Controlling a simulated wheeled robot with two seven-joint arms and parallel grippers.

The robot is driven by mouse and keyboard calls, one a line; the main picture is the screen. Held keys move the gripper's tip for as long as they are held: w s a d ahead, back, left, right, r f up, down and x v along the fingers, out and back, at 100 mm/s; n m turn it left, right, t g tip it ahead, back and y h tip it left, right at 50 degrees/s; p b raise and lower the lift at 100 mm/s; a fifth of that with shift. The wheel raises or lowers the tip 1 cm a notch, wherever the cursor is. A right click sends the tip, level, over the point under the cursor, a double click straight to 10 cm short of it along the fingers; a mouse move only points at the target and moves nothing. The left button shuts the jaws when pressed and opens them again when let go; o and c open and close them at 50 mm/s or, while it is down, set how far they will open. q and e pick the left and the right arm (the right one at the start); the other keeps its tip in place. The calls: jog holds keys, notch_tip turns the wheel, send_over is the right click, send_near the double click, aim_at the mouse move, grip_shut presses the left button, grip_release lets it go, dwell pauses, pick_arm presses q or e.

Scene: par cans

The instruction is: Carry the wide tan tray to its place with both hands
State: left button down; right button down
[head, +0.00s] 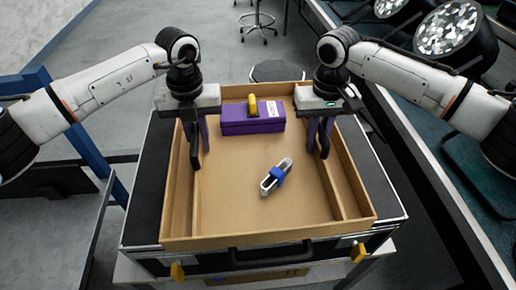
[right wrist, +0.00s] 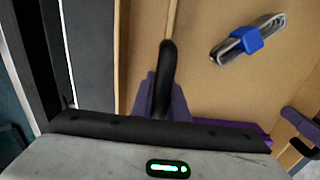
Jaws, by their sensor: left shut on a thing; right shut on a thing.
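The wide tan tray (head: 270,228) lies on a black case. A thin inner strip runs along each of its sides. My left gripper (head: 200,150) is shut on the tray's left inner strip. My right gripper (head: 321,142) is shut on the right inner strip; its dark finger (right wrist: 167,75) also shows over that strip in the right wrist view. In the tray lie a purple box (head: 252,119) with a yellow handle and a grey folded tool with a blue band (head: 276,176). The strip between each gripper's fingers is mostly hidden.
The black case (head: 148,195) shows around the tray, with yellow latches at its front. Stage lamps (head: 457,32) stand on a dark bench at the right. A blue frame (head: 92,155) is at the left. A round stool (head: 277,71) stands behind the case.

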aim_at(195, 124)
pick_arm(q)
jog(key=shift+w+r, duration=0.1)
jog(key=shift+r, duration=0.1)
pick_arm(e)
jog(key=shift+w+r, duration=0.1)
jog(key=shift+r, duration=0.05)
dwell(0.3)
